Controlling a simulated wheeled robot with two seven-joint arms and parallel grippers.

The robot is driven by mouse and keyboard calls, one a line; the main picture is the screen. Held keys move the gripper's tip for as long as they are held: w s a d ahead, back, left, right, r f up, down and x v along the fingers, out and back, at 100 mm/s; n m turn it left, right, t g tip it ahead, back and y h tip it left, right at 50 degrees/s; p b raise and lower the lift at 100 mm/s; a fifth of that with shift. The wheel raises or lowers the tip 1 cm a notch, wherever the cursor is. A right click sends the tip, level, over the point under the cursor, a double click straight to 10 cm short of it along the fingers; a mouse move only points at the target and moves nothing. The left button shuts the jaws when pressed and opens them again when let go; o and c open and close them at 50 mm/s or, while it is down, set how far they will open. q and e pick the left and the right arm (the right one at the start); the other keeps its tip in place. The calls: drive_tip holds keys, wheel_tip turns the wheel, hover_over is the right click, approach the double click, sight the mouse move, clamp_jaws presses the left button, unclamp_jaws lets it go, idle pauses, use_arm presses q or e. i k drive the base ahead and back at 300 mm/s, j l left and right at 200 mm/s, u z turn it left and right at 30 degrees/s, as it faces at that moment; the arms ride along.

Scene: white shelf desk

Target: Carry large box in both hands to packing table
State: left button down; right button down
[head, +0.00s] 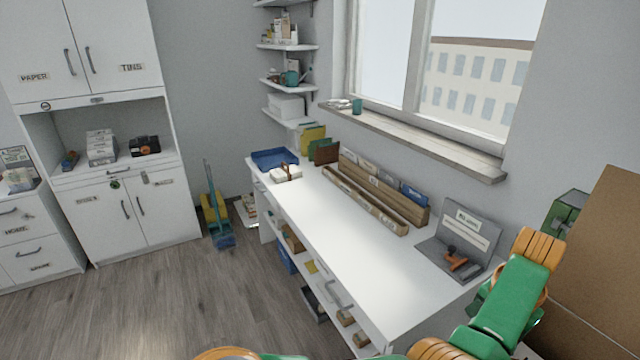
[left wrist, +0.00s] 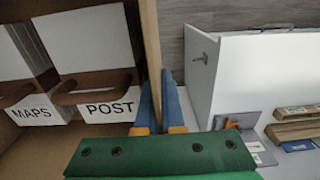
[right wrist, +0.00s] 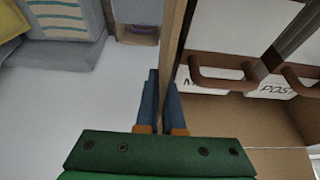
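The large box (head: 603,250) is brown cardboard, partly in view at the right edge of the head view. My left gripper (left wrist: 158,100) has its blue fingers on either side of the box's wall (left wrist: 151,45), closed on it. My right gripper (right wrist: 167,100) likewise pinches another wall (right wrist: 178,35) of the box. Binders with brown handles, labelled MAPS (left wrist: 32,112) and POST (left wrist: 107,108), stand inside the box. Neither gripper's fingertips show in the head view. No table marked as the packing table can be made out.
A long white shelf desk (head: 335,235) under the window holds a blue tray (head: 273,159), wooden racks (head: 365,200) and a grey stand (head: 462,240) with a stamp. White cabinets (head: 110,200) stand at the left. A blue-yellow cleaning set (head: 217,215) stands by the wall. The wooden floor (head: 170,300) is clear.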

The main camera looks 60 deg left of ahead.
sight(329, 215)
drive_tip(key=j, duration=2.5)
drive_tip(key=k+j, duration=0.1)
drive_tip(key=j, duration=0.5)
drive_tip(key=k+j, duration=0.1)
drive_tip(key=j, duration=0.5)
drive_tip(key=k+j, duration=0.1)
drive_tip(key=j, duration=0.5)
drive_tip(key=k+j, duration=0.1)
drive_tip(key=j, duration=0.5)
